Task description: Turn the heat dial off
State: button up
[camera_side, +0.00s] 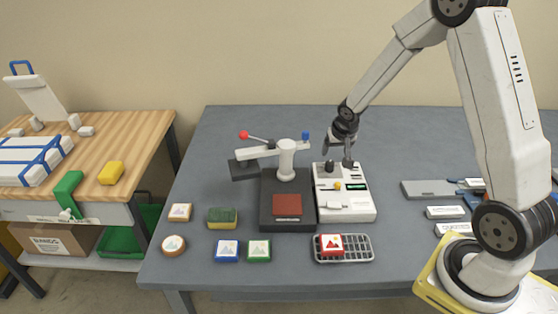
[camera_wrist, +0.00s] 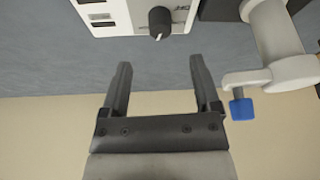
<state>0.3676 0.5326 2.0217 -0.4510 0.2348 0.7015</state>
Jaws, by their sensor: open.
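The heat dial is a dark round knob (camera_side: 329,168) at the back left of the white control box (camera_side: 345,210). In the wrist view the dial (camera_wrist: 160,20) has a pale pointer mark and sits near the edge of the box (camera_wrist: 106,16). My gripper (camera_side: 337,157) points down over the back of the box, close to the dial. In the wrist view my gripper (camera_wrist: 160,62) is open, with nothing between its fingers. The dial lies beyond the fingertips, roughly centred between them. I cannot tell the dial's setting.
A dark press (camera_side: 287,222) with a red pad stands left of the box; its arm carries a blue knob (camera_wrist: 241,109). A wire rack (camera_side: 358,256) holding a red tile is in front. Several tiles and a sponge (camera_side: 222,217) lie left.

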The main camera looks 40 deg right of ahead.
aim_at(330, 162)
jog(key=m, duration=0.2)
jog(key=w+d+m+g, duration=0.1)
jog(key=m, duration=0.1)
jog(key=d+m+g, duration=0.1)
jog(key=m, duration=0.2)
jog(key=shift+w+f+y, duration=0.1)
jog(key=shift+w+y, duration=0.05)
jog(key=shift+y, duration=0.15)
jog(key=m, duration=0.2)
jog(key=m+g+y, duration=0.1)
jog(key=shift+w+d+m, duration=0.15)
jog(key=shift+w+m, duration=0.2)
jog(key=shift+m, duration=0.05)
jog(key=m, duration=0.1)
jog(key=m+y, duration=0.1)
jog(key=shift+w+a+r+m+g, duration=0.2)
jog(key=shift+w+m+g, duration=0.1)
jog(key=shift+w, duration=0.05)
jog(key=shift+f, duration=0.1)
jog(key=shift+f, duration=3.8)
jog(key=shift+c, duration=0.2)
grip_shut()
